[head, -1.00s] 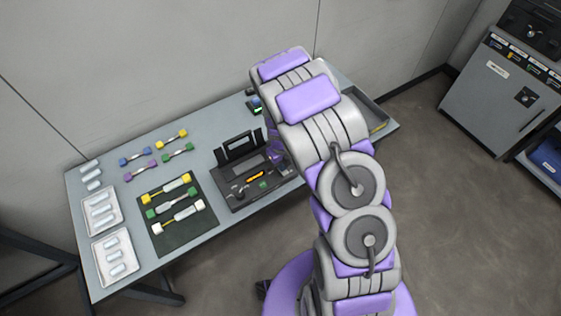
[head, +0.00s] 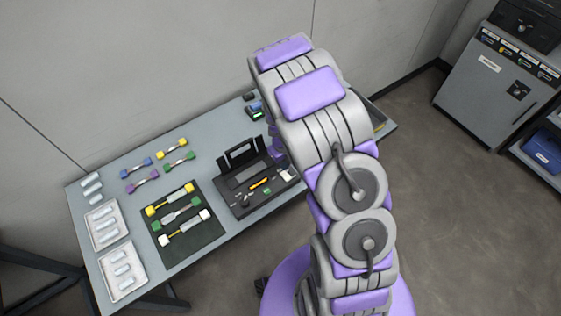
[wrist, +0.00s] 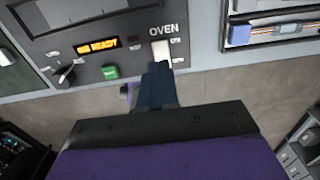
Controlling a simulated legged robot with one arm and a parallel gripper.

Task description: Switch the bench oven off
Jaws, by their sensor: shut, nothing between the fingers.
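The oven switch (wrist: 160,50) is a pale rocker under the word OVEN in the wrist view, on the dark panel of the black device (wrist: 118,22). To its left are a lit orange display (wrist: 98,46) reading READY and a green button (wrist: 110,72). My gripper (wrist: 160,68) is shut and empty, its dark fingertips just below the switch and overlapping its lower edge in the picture; I cannot tell whether they touch it. In the head view the device (head: 250,182) stands on the bench, and my arm hides the gripper.
The grey bench (head: 110,178) also holds a dark mat (head: 205,228) with coloured-ended pieces, white trays (head: 122,273) and small loose parts. A wall stands behind the bench. A grey cabinet (head: 490,90) stands at the right, with open floor between.

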